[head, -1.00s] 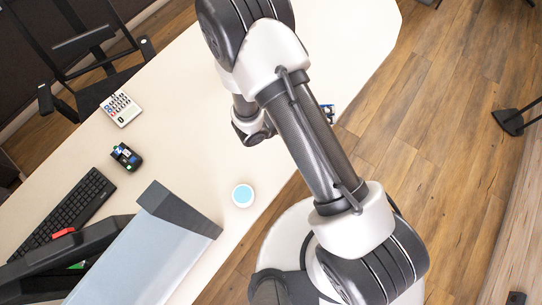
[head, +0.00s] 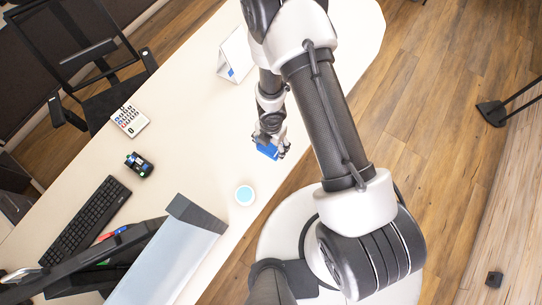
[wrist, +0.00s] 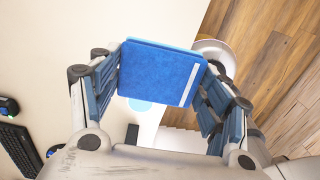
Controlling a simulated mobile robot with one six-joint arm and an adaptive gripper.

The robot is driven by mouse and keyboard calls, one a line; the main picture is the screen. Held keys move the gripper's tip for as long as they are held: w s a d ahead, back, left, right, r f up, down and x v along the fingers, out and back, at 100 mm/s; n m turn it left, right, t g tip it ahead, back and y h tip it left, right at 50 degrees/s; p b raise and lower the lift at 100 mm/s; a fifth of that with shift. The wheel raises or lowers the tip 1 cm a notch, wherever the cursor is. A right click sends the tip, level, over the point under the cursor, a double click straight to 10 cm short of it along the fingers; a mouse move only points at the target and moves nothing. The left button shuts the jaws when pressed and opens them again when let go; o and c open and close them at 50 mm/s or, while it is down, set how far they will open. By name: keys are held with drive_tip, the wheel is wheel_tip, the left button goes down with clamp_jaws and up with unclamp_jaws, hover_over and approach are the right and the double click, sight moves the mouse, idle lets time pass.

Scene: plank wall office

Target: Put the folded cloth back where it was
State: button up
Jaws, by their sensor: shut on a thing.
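The folded cloth is blue with a pale stripe near one edge. In the wrist view the cloth (wrist: 160,72) sits between the two fingers of my gripper (wrist: 160,92), which is shut on it. In the head view my gripper (head: 270,140) holds the cloth (head: 267,150) over the white desk, near its right edge. The cloth is partly hidden by the fingers there. I cannot tell exactly how high it is above the desk.
A light-blue-topped round thing (head: 244,195) stands on the desk (head: 190,130) below the gripper. A calculator (head: 130,120), a small dark device (head: 139,165), a keyboard (head: 88,220) and a monitor (head: 165,255) are to the left. A white folded stand (head: 236,55) is behind.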

sight(271, 165)
wheel_tip(271, 165, down, 18)
drive_tip(key=b, duration=1.6)
drive_tip(key=shift+r+b, duration=0.1)
drive_tip(key=shift+b, duration=0.25)
drive_tip(key=shift+r, duration=0.1)
drive_tip(key=o, duration=0.9)
drive_tip(key=shift+o, duration=0.2)
